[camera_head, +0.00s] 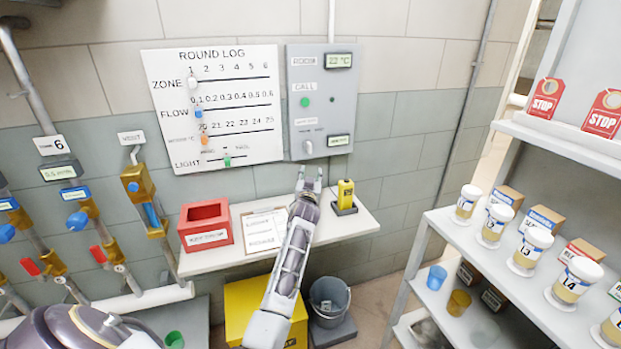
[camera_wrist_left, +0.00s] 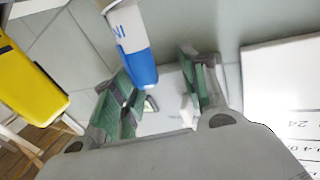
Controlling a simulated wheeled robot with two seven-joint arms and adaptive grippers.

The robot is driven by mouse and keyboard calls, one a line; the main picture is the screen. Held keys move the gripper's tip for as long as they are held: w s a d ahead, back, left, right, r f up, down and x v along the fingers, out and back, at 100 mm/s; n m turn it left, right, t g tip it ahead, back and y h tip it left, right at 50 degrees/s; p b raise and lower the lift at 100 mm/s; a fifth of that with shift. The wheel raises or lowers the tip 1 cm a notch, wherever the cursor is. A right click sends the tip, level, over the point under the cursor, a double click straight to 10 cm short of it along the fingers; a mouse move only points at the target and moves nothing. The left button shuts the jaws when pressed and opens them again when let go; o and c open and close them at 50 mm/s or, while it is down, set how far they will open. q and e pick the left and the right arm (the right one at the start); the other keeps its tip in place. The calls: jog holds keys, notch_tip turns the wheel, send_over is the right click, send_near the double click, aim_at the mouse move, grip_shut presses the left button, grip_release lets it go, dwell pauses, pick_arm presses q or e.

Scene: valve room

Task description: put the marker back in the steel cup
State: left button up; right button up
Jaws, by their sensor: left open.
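My left gripper (camera_head: 310,177) is over the small wall shelf (camera_head: 350,226) below the grey wall panel. Its two fingers with green pads are apart in the left wrist view (camera_wrist_left: 158,95). I cannot make out the marker or a steel cup in the head view; my left arm covers part of the shelf. My right gripper is not in view.
A red open box (camera_head: 206,226) and a paper sheet (camera_head: 263,229) are on the shelf left of my arm; a yellow device (camera_head: 345,195) stands to its right. Below are a yellow box (camera_head: 240,310) and a grey bucket (camera_head: 329,302). A rack with jars (camera_head: 535,247) stands at the right.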

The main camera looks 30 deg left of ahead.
pick_arm(q)
notch_tip(320, 180, up, 10)
dwell(0.6)
jog(key=shift+f, duration=0.2)
dwell(1.0)
